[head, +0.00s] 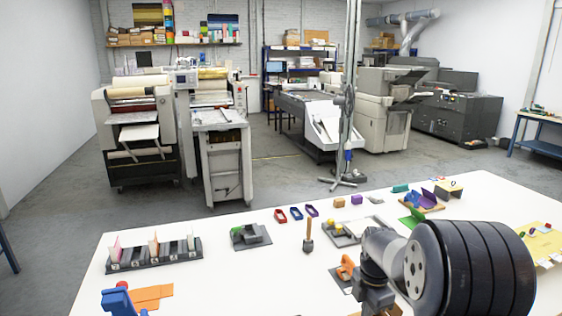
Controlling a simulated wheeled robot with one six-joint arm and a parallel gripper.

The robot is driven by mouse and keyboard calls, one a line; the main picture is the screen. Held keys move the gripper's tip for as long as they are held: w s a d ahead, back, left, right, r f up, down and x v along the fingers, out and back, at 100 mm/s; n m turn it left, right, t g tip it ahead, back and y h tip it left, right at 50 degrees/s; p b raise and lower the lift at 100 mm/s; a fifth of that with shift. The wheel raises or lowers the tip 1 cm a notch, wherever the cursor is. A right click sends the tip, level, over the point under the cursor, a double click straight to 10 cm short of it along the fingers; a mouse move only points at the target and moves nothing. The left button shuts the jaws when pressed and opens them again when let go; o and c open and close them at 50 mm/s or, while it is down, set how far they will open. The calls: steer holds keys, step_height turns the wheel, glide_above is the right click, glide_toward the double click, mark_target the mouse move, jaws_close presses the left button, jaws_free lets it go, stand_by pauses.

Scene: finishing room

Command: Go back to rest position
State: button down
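My arm reaches in from the right side of the head view, over the white table (285,285). Its thick black ribbed part and a pale grey link show, and a dark grey part runs down to the bottom edge near the middle right. I cannot make out the gripper's fingers, so whether it holds anything is hidden.
A dark rack (155,255) with upright cards stands at the table's left. A grey block (250,236), a wooden-handled tool (308,235), small coloured trays (296,214) and an orange piece (346,267) near my arm lie around. Large machines stand beyond the table.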

steer(key=shift+r, duration=0.1)
step_height(320, 180, up, 9)
steer(key=p, duration=0.7)
step_height(320, 180, down, 11)
steer(key=b, duration=0.8)
steer(key=shift+b, duration=0.35)
steer(key=a+r, duration=0.1)
steer(key=s+a+r+p, duration=0.1)
steer(key=r, duration=0.1)
steer(key=shift+a+p, duration=0.3)
steer(key=shift+a, duration=0.15)
